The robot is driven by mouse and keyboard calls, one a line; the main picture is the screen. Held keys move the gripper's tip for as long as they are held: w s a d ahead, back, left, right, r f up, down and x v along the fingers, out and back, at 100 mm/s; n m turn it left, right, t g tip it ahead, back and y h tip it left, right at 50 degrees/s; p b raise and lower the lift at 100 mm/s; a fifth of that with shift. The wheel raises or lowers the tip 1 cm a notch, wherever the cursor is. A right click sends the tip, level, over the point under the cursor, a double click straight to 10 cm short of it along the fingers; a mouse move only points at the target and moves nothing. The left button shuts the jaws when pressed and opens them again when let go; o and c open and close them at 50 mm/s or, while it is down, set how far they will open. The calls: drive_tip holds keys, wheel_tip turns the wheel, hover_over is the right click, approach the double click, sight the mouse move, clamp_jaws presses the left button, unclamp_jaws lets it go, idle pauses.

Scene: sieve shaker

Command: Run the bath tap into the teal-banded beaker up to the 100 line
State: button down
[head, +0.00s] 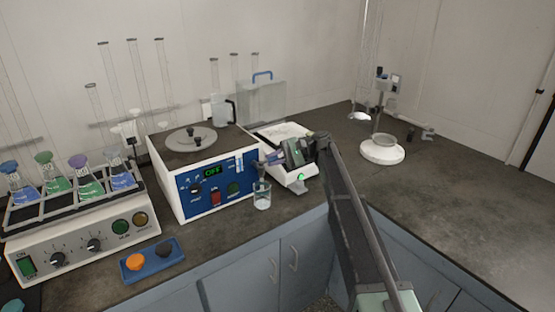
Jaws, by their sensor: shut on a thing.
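The bath (205,172) is a white box with a blue front panel and a round lidded top. Its tap (257,172) is at the right end of the panel and partly hidden by my gripper. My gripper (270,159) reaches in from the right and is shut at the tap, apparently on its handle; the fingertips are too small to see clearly. A clear beaker (262,198) stands upright on the bench below the tap, near the front edge. Some liquid seems to show in its lower part, but the band, the lines and the level are too small to read.
A white device (298,178) with a green light sits behind my gripper. A shaker (80,225) with several flasks is at the left, with a blue tray (152,259) holding an orange and a dark piece before it.

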drive_tip(key=shift+g, duration=0.3)
drive_tip(key=c, duration=1.1)
unclamp_jaws()
drive_tip(key=shift+w, duration=0.1)
drive_tip(key=p+v, duration=0.2)
drive_tip(key=v, duration=0.8)
drive_tip(key=shift+w+d+r, duration=0.1)
drive_tip(key=shift+d+r, duration=0.1)
drive_tip(key=shift+d, duration=0.1)
